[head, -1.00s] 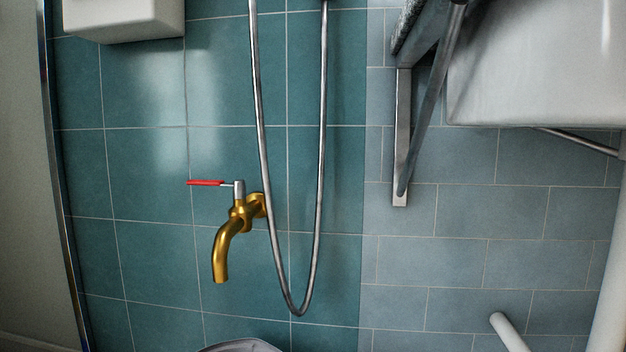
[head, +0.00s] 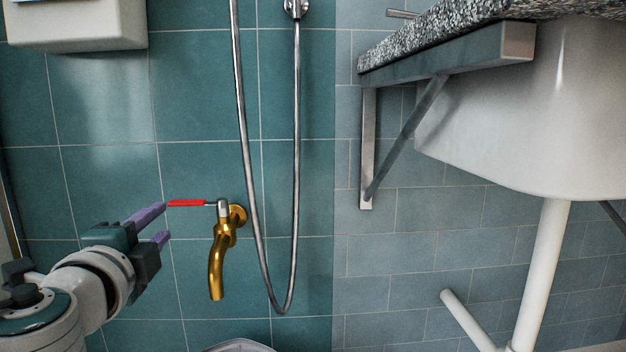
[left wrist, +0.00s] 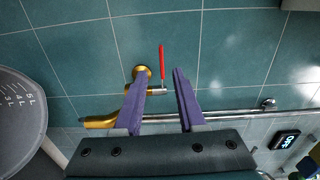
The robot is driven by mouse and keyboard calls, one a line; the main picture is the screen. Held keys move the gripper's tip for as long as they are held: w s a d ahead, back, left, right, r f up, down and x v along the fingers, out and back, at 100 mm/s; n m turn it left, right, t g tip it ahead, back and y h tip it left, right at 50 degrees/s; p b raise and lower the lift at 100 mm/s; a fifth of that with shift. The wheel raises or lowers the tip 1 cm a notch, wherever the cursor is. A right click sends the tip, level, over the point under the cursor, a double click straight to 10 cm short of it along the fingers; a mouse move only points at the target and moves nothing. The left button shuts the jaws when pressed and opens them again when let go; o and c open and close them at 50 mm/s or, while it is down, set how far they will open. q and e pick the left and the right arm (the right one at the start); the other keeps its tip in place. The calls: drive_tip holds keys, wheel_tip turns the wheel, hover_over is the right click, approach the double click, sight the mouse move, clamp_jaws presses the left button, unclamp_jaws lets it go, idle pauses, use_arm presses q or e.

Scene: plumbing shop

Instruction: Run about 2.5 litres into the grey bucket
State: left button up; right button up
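The brass tap (head: 217,262) sticks out of the teal tiled wall, and no water shows at its spout. Its red lever (head: 187,203) points left, level. My left gripper (head: 158,226) is left of the lever, its purple fingers apart and empty. In the left wrist view the red lever (left wrist: 162,62) lies ahead, in line with the gap between the fingertips (left wrist: 162,76). The grey bucket (head: 240,347) shows only its rim at the bottom of the head view. In the left wrist view the bucket (left wrist: 18,135) shows litre marks inside. My right gripper is not in view.
A metal shower hose (head: 296,180) hangs in a loop just right of the tap. A white sink (head: 510,130) with a bracket and waste pipe (head: 540,270) is at the right. A small display reading OFF (left wrist: 285,140) shows in the left wrist view.

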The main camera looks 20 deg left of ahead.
sight(184, 205)
use_arm(q)
drive_tip(key=shift+w+d+b+x, duration=0.15)
drive_tip(key=shift+b+x, duration=1)
drive_tip(key=shift+x, duration=1.35)
drive_tip(key=shift+w+d+b+x, duration=0.15)
drive_tip(key=shift+b+x, duration=0.95)
drive_tip(key=shift+x, duration=1.4)
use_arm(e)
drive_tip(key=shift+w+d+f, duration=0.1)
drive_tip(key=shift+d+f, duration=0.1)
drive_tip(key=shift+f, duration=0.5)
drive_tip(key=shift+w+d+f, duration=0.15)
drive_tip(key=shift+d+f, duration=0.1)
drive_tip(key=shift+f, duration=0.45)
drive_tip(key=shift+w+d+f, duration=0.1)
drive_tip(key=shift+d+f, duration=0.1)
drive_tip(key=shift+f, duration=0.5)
use_arm(q)
drive_tip(key=shift+s+r, duration=0.1)
drive_tip(key=shift+r, duration=0.05)
clamp_jaws()
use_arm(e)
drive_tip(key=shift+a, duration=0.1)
